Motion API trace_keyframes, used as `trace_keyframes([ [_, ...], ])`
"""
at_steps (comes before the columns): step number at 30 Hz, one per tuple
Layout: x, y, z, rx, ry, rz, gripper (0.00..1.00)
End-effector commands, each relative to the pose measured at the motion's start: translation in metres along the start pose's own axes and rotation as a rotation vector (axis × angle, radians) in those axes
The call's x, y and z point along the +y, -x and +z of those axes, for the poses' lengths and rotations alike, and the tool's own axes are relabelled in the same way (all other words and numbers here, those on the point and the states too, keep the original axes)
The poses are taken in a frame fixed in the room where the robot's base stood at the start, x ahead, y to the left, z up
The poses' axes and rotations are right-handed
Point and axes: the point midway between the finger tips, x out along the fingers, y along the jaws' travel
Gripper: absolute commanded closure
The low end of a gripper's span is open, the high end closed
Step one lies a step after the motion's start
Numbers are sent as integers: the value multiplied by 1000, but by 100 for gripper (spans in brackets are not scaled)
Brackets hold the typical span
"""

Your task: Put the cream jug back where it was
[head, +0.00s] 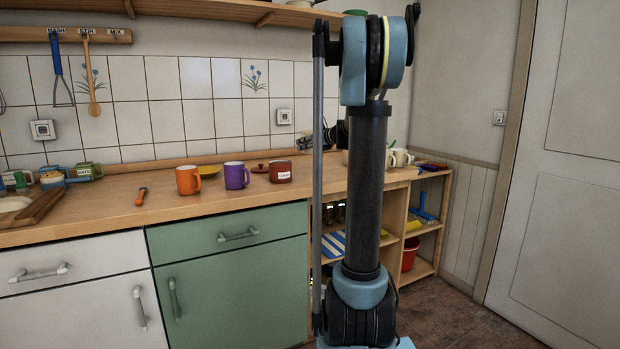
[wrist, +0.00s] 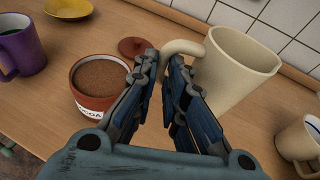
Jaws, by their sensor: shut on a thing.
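The cream jug (wrist: 236,72) is tall and plain, with a curved handle at its left in the wrist view. My gripper (wrist: 170,62) is shut on this handle, with the fingertips closed around its lower end. The jug's base is partly hidden by the right finger, and I cannot tell whether it touches the counter. In the head view my arm hides most of the gripper and jug. The wooden counter (head: 120,211) runs along the tiled wall.
An open cocoa tin (wrist: 96,104) stands close left of my gripper, its lid (wrist: 134,46) behind it. A purple mug (head: 236,176), an orange mug (head: 188,180) and a yellow dish (head: 208,171) stand further left. A cream mug (wrist: 300,142) is right of the jug.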

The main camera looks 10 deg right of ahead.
Motion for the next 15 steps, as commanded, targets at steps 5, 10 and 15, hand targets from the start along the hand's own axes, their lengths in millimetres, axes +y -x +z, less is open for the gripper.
trace_keyframes([
  [5,-4,-6,-22,0,-2,-5,100],
  [10,-3,-13,-45,0,-2,-5,100],
  [15,-3,-16,-56,0,-2,-5,100],
])
